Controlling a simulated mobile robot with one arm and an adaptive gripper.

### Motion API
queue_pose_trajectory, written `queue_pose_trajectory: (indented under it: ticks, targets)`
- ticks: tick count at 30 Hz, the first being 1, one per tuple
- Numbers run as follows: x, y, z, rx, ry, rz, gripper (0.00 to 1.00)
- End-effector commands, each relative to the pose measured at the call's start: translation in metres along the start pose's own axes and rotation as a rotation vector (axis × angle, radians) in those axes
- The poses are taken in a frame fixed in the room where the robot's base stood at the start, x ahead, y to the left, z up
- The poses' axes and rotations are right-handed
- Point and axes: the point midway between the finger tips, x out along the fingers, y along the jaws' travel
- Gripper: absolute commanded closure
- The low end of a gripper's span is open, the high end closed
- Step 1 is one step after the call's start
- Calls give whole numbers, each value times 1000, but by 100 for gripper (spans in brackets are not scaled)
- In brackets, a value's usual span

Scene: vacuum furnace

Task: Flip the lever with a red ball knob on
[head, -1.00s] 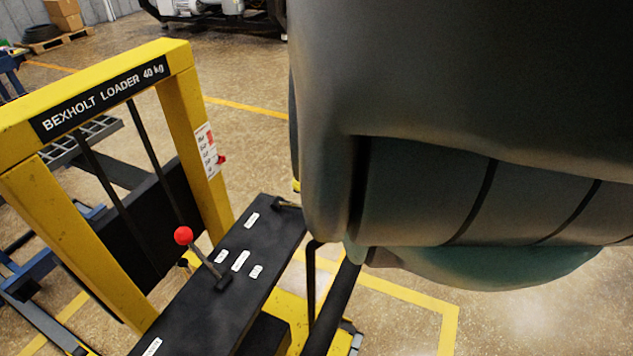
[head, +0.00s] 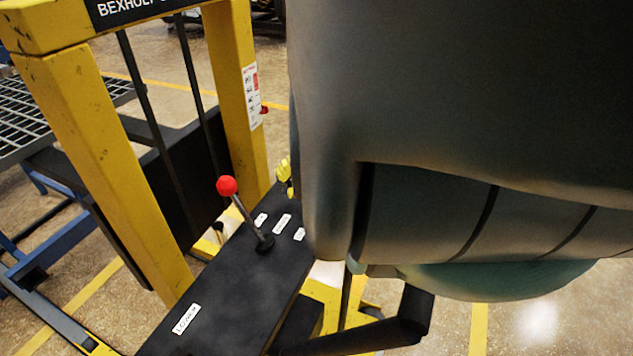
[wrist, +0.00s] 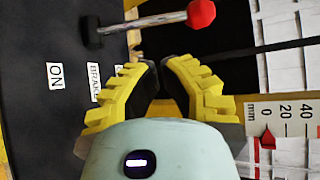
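The lever has a red ball knob (head: 227,186) on a thin metal shaft (head: 244,218). It rises from the black top panel (head: 225,285) of the yellow loader and leans left in the head view. In the wrist view, the knob (wrist: 201,13) is at the top, with the shaft (wrist: 145,22) running left to its base. My gripper (wrist: 161,68) has yellow ribbed fingers with dark inner pads and a narrow gap between them. It looks partly open and empty, apart from the lever. In the head view, only some yellow finger (head: 284,174) shows; my arm hides the rest.
The yellow loader frame (head: 120,165) stands left of and behind the lever. White labels lie on the panel, including an ON label (wrist: 55,76) and a LOWER label (head: 186,318). A black bar (head: 405,325) is at lower right. A scale (wrist: 285,115) is right of my fingers.

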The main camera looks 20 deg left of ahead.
Motion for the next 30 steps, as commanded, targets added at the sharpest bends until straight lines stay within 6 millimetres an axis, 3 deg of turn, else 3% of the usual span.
queue_pose_trajectory:
  ticks: [7,21,30]
  targets:
    - [17,-2,0,0,-3,0,100]
    - [92,0,1,0,-3,1,100]
    - [101,0,0,-1,-1,0,100]
